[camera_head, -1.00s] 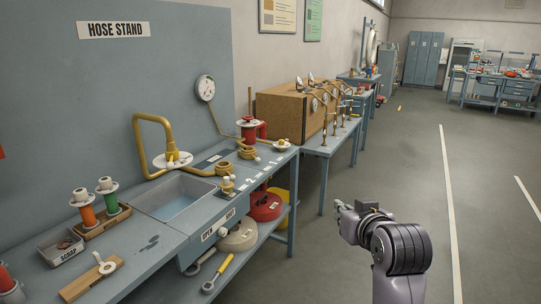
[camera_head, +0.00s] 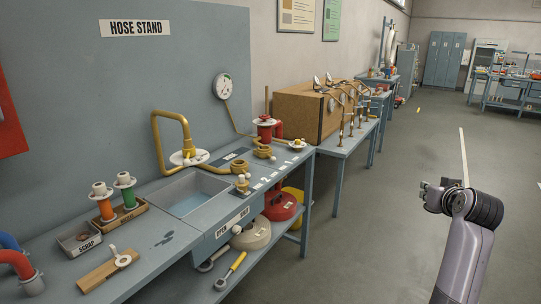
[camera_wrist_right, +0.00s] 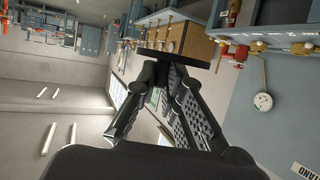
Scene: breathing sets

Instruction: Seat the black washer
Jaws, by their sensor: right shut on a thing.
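My right gripper (camera_head: 426,190) is at the right of the head view, out over the open floor and well away from the hose stand. A bent brass pipe (camera_head: 156,140) rises behind the sink. My left gripper is not in view.
The sink (camera_head: 188,196) is in the bench. Left of it are a wooden holder (camera_head: 124,219) with orange and green spools, a scrap tray (camera_head: 80,240) and a wooden board (camera_head: 105,272). A lower shelf carries red and beige discs. The floor at right is clear.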

